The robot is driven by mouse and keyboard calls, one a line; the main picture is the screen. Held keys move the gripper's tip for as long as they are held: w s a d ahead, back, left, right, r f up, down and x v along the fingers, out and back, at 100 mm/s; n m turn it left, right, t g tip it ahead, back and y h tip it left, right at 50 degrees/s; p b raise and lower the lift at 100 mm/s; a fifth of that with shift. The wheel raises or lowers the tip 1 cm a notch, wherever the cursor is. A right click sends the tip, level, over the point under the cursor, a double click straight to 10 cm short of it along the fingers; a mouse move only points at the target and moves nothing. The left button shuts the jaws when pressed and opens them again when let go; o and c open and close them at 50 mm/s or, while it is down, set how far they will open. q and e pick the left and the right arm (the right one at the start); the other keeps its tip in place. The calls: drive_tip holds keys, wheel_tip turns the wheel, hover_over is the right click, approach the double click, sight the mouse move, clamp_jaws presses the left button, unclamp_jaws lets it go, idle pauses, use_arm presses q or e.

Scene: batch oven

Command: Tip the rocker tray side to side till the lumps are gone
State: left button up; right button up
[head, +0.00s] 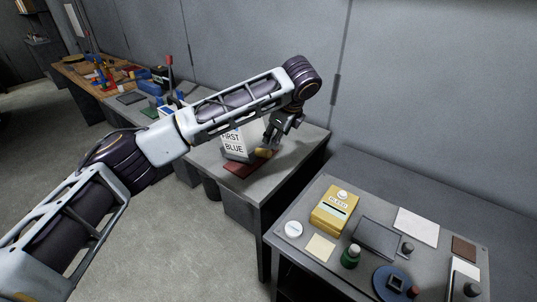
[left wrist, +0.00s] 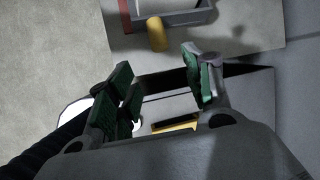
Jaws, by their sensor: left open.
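A grey walled tray (left wrist: 188,19) shows at the top of the left wrist view, partly cut off, with a yellow cylinder (left wrist: 157,35) at its near side. I cannot see any lumps. In the head view the yellow cylinder (head: 264,153) is beside a pale panel reading "FIRST BLUE" (head: 233,146), above a dark red mat (head: 238,169). My left gripper (head: 270,143) is close to the yellow cylinder in the head view. In the left wrist view its green-padded fingers (left wrist: 163,88) are spread, with the cylinder beyond them and apart. My right gripper is out of view.
A nearer table (head: 320,189) holds a yellow box (head: 334,209), a white round piece (head: 293,230), a green jar (head: 350,256), a blue disc (head: 394,283) and flat plates. A wall (head: 420,80) stands behind. Cluttered benches (head: 110,85) run to the far left.

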sight(269, 153)
use_arm(q)
drive_tip(key=shift+f, duration=0.15)
drive_tip(key=x, duration=1.2)
drive_tip(key=shift+w+a+f+p, duration=0.1)
drive_tip(key=shift+w+f+p, duration=0.1)
drive_tip(key=shift+p, duration=0.2)
drive_tip(key=shift+w+a+f, duration=0.1)
drive_tip(key=shift+w+f, duration=0.05)
drive_tip(key=shift+f, duration=0.3)
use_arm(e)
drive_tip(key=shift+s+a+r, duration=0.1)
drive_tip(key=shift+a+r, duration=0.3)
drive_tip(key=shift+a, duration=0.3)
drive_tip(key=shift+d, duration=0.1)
